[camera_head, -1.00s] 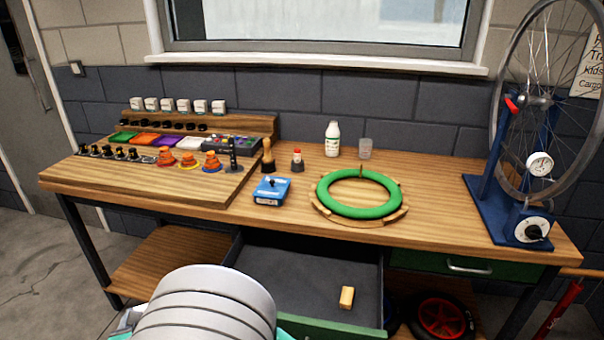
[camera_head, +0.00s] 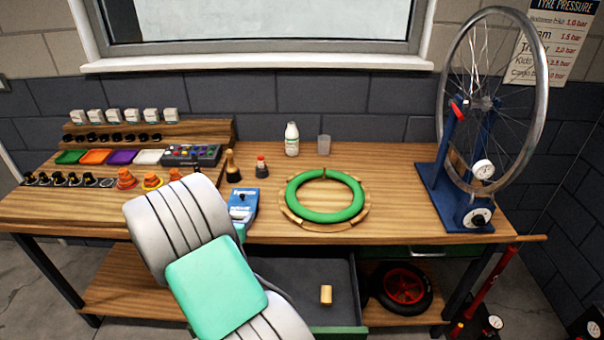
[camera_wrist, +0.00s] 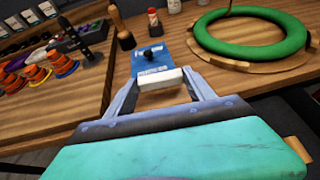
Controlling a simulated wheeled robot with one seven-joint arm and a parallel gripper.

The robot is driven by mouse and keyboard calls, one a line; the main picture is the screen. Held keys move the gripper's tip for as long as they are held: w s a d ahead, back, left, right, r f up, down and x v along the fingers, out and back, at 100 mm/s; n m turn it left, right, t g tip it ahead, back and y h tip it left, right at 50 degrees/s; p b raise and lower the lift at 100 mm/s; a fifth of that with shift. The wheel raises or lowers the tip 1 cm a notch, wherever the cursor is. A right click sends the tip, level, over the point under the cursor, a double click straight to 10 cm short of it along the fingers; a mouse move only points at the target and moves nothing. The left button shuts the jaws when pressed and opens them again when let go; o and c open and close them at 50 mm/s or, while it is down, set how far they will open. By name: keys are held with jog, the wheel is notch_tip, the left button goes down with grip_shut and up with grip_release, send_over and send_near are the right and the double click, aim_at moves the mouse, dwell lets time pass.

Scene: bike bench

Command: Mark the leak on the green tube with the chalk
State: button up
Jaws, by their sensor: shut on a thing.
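The green tube (camera_head: 325,214) lies as a ring on a round wooden holder (camera_head: 363,215) on the bench. A thin brown upright piece stands at its far side; I cannot make out a leak. The tube also shows at the upper right of the wrist view (camera_wrist: 250,50). My gripper (camera_wrist: 160,82) is shut on a white block, seemingly the chalk (camera_wrist: 160,79), held crosswise between its fingertips. They are near the blue box (camera_wrist: 152,58), left of the tube and apart from it. In the head view my arm hides the gripper and chalk.
A brown-handled tool (camera_head: 232,168), a red-capped bottle (camera_head: 262,168), a white bottle (camera_head: 292,140) and a cup (camera_head: 324,145) stand behind. The wheel stand (camera_head: 455,190) is at right. The open drawer (camera_head: 300,278) holds a small block (camera_head: 326,294).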

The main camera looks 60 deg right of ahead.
jog(key=s+d+r+m+g+h+p, duration=0.1)
jog(key=s+d+r+m+g+p, duration=0.15)
jog(key=s+d, duration=0.55)
jog(key=s+d+r+m+g+p, duration=0.1)
jog(key=s+d+r+g+p, duration=0.15)
jog(key=s+d, duration=0.55)
jog(key=shift+t, duration=0.4)
notch_tip(320, 180, down, 8)
jog(key=b, duration=0.6)
jog(key=shift+a+r, duration=0.1)
jog(key=shift+a, duration=0.05)
jog(key=shift+s+f+b, duration=0.1)
jog(key=shift+f+b, duration=0.2)
jog(key=shift+f, duration=0.1)
jog(key=shift+s, duration=0.1)
jog(key=shift+s+a+p, duration=0.2)
jog(key=shift+s+p, duration=0.2)
jog(key=shift+s, duration=0.1)
jog(key=shift+w, duration=0.15)
jog(key=shift+w+a+b, duration=0.1)
jog(key=shift+w+b, duration=0.2)
jog(key=shift+w, duration=0.75)
